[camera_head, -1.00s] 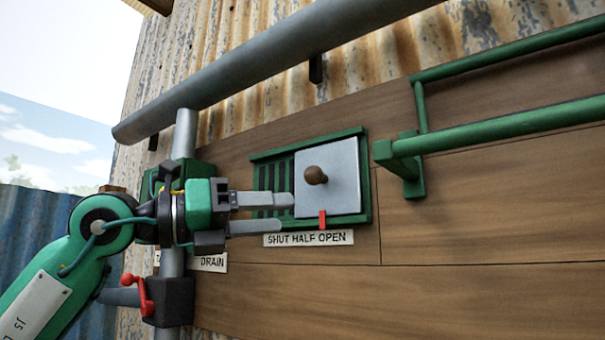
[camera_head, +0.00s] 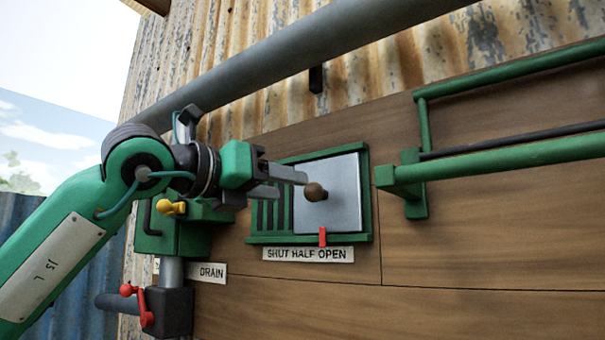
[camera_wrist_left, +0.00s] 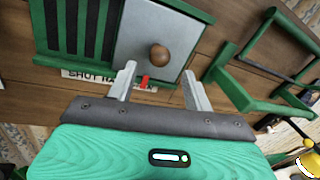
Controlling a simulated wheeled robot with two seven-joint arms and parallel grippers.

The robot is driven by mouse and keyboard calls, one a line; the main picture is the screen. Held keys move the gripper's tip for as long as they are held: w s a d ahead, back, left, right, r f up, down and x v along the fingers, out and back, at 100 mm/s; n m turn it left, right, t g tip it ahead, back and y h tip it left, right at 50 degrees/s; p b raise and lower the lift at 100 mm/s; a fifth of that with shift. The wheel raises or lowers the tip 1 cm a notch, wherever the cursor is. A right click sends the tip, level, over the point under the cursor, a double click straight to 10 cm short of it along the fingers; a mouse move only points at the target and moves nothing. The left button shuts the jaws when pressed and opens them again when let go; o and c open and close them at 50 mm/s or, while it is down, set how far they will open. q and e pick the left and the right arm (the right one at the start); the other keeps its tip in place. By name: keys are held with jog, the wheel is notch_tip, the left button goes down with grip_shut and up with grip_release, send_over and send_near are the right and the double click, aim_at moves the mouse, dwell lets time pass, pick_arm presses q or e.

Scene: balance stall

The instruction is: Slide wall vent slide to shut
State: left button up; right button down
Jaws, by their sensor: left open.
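The wall vent has a green frame (camera_head: 368,200) with a pale grey slide plate (camera_head: 342,185) at its right side and dark slots (camera_head: 268,215) showing at its left. A round brown knob (camera_head: 316,192) stands out from the plate. A red pointer (camera_head: 322,237) on the plate's lower edge is by the word OPEN on the label (camera_head: 307,255). My left gripper (camera_head: 291,185) is open and empty, just left of the knob. In the left wrist view the knob (camera_wrist_left: 160,56) shows beyond and between the fingertips, with no clear contact. My right gripper is out of view.
A green rail (camera_head: 500,158) sticks out right of the vent. A thick grey pipe (camera_head: 300,65) runs above it. A green box with a yellow handle (camera_head: 172,208) and a red-handled valve (camera_head: 145,305) are at the left.

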aim_at(306, 191)
pick_arm(q)
jog(key=p+x, duration=0.2)
jog(key=x, duration=0.3)
jog(key=shift+w+d, duration=0.1)
grip_shut()
jog(key=w+a, duration=0.7)
jog(key=a, duration=0.2)
jog(key=shift+a+b, duration=0.4)
